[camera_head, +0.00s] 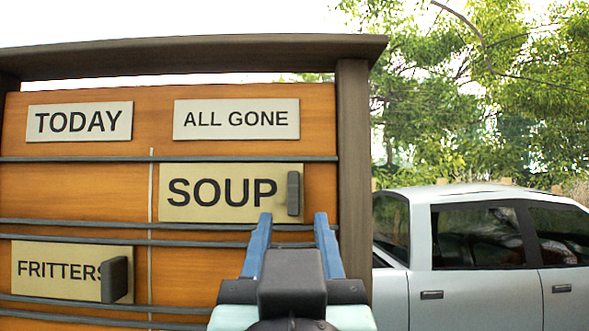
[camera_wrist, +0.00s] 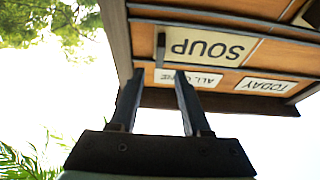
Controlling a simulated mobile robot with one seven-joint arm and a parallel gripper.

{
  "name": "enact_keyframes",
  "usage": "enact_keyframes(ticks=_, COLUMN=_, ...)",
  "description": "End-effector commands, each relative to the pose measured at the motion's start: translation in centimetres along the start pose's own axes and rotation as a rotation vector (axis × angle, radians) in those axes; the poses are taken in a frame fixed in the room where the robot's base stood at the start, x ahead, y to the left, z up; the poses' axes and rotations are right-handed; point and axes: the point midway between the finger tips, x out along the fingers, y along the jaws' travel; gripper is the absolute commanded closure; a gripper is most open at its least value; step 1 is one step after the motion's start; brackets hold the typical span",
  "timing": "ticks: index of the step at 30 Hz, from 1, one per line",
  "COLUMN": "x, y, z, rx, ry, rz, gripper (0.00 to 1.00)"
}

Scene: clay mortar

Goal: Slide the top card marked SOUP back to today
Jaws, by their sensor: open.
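The SOUP card (camera_head: 222,208) sits in the upper rail slot, in the right column under the ALL GONE label (camera_head: 237,119). It has a dark upright handle (camera_head: 293,193) at its right end. The TODAY label (camera_head: 79,121) heads the left column, and the slot below it is empty. My gripper (camera_head: 292,219) is open, with its two blue fingers just below and to either side of the handle in the head view. In the wrist view, the SOUP card (camera_wrist: 205,48) appears upside down beyond the fingers (camera_wrist: 157,80). I cannot tell whether the fingers touch anything.
A FRITTERS card (camera_head: 57,272) with its own dark handle (camera_head: 115,279) sits in the lower slot on the left. Dark rails (camera_head: 60,223) cross the board, and a post (camera_head: 353,150) stands close right of my gripper. A silver pickup (camera_head: 480,250) is beyond.

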Motion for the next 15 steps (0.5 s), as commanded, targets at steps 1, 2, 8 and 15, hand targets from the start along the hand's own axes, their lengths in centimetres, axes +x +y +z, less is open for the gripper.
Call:
enact_keyframes(ticks=1, x=1.5, y=0.0, z=-0.4, rx=-0.001, ry=-0.005, rz=0.000, gripper=0.53)
enact_keyframes(ticks=2, x=2.1, y=0.0, z=-0.5, rx=-0.001, ry=-0.004, rz=0.000, gripper=0.53)
enact_keyframes(ticks=8, x=6.0, y=0.0, z=-0.4, rx=0.000, ry=-0.002, rz=0.000, gripper=0.53)
enact_keyframes(ticks=15, x=8.4, y=0.0, z=-0.2, rx=-0.001, ry=0.001, rz=0.000, gripper=0.53)
